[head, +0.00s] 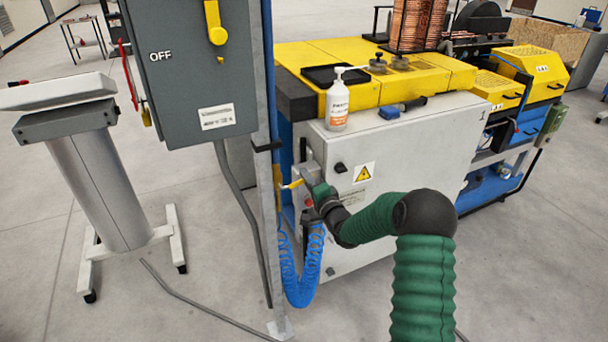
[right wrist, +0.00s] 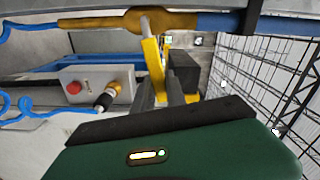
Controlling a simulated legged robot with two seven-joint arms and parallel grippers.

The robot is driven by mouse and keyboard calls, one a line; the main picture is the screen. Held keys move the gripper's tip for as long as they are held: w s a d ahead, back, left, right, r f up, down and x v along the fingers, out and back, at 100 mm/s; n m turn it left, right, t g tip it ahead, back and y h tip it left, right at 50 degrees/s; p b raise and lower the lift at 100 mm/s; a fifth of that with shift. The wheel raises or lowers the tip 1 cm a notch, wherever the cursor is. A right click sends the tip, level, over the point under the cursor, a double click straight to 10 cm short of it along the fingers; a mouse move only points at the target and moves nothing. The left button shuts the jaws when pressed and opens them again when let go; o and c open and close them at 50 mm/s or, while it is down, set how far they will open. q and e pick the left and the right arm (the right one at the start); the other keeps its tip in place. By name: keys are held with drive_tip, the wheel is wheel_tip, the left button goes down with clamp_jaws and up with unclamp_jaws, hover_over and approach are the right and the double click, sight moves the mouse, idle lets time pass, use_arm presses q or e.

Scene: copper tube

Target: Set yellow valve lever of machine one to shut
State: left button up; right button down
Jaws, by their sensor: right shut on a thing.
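The yellow valve lever (head: 292,184) is on the left side of the grey-white machine cabinet (head: 410,165), beside a vertical pipe. In the right wrist view the lever (right wrist: 153,66) extends from a brass-coloured valve body (right wrist: 140,20) on a pipe toward my gripper. My right gripper (head: 304,188) reaches the lever with its green arm coming from the lower right. The right wrist view shows its fingers (right wrist: 163,92) close together at the lever's end, shut on it. The exact grip is partly hidden. My left gripper is not in view.
A blue coiled hose (head: 302,285) hangs just below the gripper. A grey post (head: 258,200) and a switch box marked OFF (head: 185,85) stand to the left. A white bottle (head: 337,105) stands on the machine. A box with a red button (right wrist: 75,88) is near the lever.

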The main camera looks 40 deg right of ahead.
drive_tip(key=shift+s+d+f+m, duration=0.1)
drive_tip(key=shift+f+m, duration=0.5)
drive_tip(key=shift+m, duration=0.1)
drive_tip(key=shift+s+d+f+m, duration=0.1)
drive_tip(key=shift+f+m, duration=0.45)
drive_tip(key=shift+m, duration=0.15)
drive_tip(key=c, duration=1.6)
unclamp_jaws()
drive_tip(key=shift+o, duration=1.2)
drive_tip(key=shift+w+d, duration=0.1)
drive_tip(key=shift+d, duration=0.05)
drive_tip(key=v, duration=1.6)
drive_tip(key=shift+s, duration=0.35)
